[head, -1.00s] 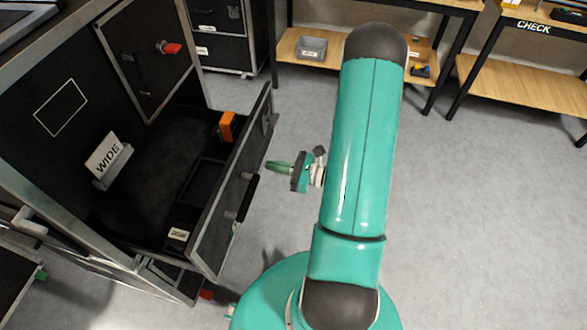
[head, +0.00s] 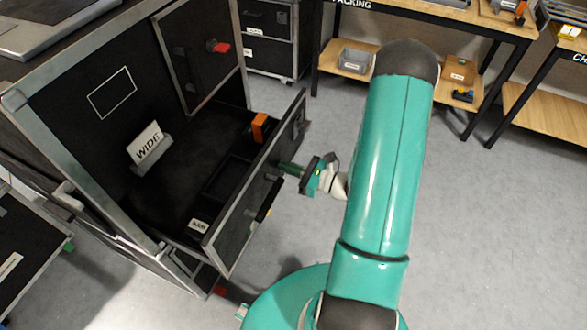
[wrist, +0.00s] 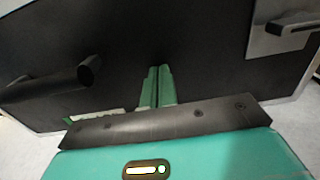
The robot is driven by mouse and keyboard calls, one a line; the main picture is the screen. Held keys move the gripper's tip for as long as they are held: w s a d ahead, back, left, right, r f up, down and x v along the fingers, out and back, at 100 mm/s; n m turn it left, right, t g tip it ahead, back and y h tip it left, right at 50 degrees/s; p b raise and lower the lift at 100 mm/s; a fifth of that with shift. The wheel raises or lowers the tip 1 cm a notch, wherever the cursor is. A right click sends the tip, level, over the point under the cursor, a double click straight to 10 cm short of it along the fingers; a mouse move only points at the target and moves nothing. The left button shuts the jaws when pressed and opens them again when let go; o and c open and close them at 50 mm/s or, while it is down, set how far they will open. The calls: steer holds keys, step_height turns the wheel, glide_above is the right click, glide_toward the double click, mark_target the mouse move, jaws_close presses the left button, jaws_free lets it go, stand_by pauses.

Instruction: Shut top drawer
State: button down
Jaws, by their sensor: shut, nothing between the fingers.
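The top drawer (head: 232,232) is pulled out of the black case (head: 78,125) at the left of the head view. Its dark front panel has a metal edge and a black bar handle (head: 268,199). In the wrist view the panel (wrist: 205,60) fills most of the picture, with the handle (wrist: 62,84) at left. My gripper (head: 290,168) is shut and empty, its green fingers pointing at the drawer front beyond the handle. The fingers also show in the wrist view (wrist: 157,85). The fingertips are at or very near the panel; I cannot tell whether they touch.
Inside the case are a WIDE sign (head: 147,143) and an orange object (head: 260,127). A case door with a red latch (head: 218,46) stands behind the drawer. A workbench (head: 440,15) is at the back. The grey floor at right is clear.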

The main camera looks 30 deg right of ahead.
steer(key=x, duration=2.2)
steer(key=shift+w+a, duration=0.15)
steer(key=shift+w, duration=0.05)
steer(key=shift+s, duration=0.1)
